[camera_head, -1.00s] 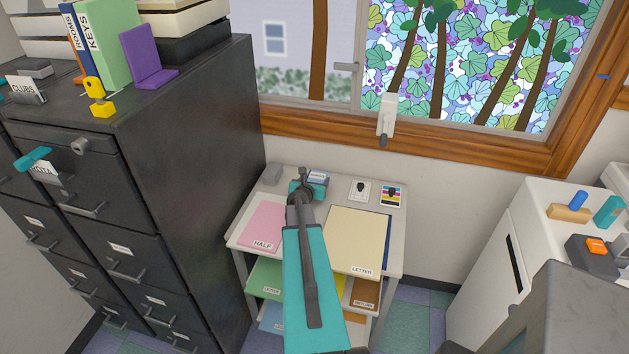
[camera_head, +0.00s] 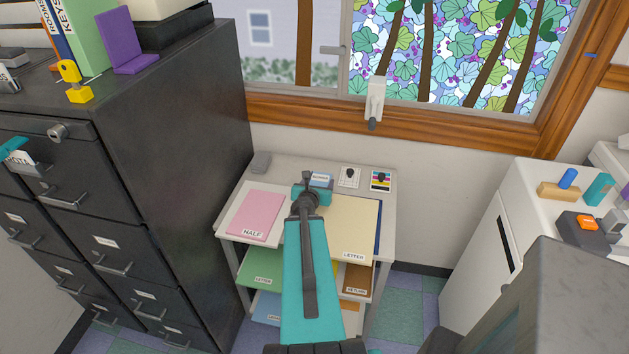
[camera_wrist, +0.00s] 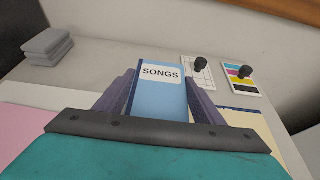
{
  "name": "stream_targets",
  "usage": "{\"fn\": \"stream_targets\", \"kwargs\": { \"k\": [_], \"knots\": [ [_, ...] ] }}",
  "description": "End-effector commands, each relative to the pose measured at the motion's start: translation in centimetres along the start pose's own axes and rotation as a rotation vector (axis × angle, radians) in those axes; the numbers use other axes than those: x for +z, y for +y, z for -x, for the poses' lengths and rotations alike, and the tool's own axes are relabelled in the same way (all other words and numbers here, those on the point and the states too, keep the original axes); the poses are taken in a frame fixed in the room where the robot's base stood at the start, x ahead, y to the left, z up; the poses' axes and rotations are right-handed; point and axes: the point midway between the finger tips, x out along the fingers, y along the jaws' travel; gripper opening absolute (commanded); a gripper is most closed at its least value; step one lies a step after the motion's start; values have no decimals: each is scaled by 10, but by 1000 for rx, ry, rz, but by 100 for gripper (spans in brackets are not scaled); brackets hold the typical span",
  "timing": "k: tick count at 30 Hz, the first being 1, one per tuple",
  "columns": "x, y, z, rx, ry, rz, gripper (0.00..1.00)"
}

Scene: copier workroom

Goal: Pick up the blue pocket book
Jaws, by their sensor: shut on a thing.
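The blue pocket book (camera_wrist: 160,99) has a white label reading "SONGS" and stands between the two dark fingers of my gripper (camera_wrist: 161,97) in the wrist view. The fingers are shut on its sides. In the head view the book (camera_head: 321,180) shows as a small blue piece with a pale label just beyond my gripper (camera_head: 312,188), over the back part of the white shelf unit's top. My arm hides part of it. I cannot tell whether the book touches the top.
The white shelf unit (camera_head: 228,218) carries a pink HALF stack (camera_head: 257,213), a cream LETTER stack (camera_head: 352,222), a grey block (camera_head: 261,162) and two cards with dark knobs (camera_head: 349,177). A black filing cabinet (camera_head: 190,130) stands left, a white machine (camera_head: 480,240) right.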

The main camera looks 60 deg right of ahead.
Motion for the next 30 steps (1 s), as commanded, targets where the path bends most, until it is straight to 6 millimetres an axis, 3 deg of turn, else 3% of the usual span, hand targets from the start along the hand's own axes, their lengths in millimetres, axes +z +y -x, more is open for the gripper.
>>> {"fn": "stream_targets", "kwargs": {
  "k": [3, 30],
  "knots": [
    [-2, -7, 10, -1, 0, 1, 33],
    [-6, -23, 26, -1, 0, -1, 33]
  ]
}}
